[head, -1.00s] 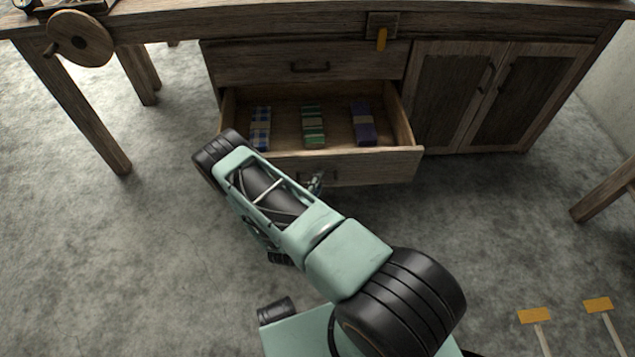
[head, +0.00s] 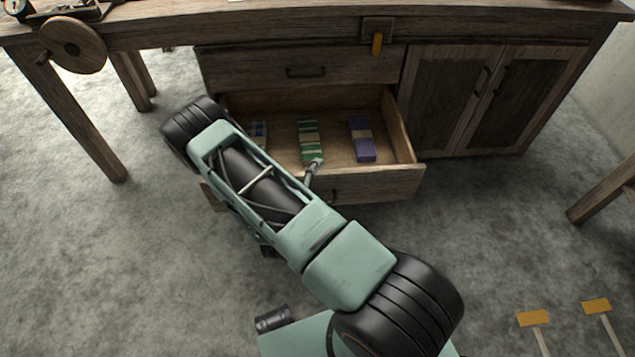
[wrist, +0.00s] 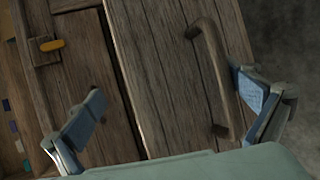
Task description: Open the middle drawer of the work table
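The work table's middle drawer (head: 375,188) is pulled well out below a closed upper drawer (head: 240,70). Inside it lie a blue checked bundle (head: 259,134), a green striped bundle (head: 308,140) and a purple bundle (head: 361,138). My arm covers the left part of its front. In the wrist view, a drawer front with a bar handle (wrist: 215,80) faces my gripper (wrist: 172,84). The two fingers are wide apart, with the handle between them in the picture, nearer the right finger. I cannot tell whether a finger touches it. One finger shows at the drawer's front edge in the head view.
Closed cabinet doors (head: 470,100) stand right of the drawers. A wooden wheel (head: 73,45) is at the left, by a table leg (head: 85,130). Another wooden leg (head: 600,195) stands at the right.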

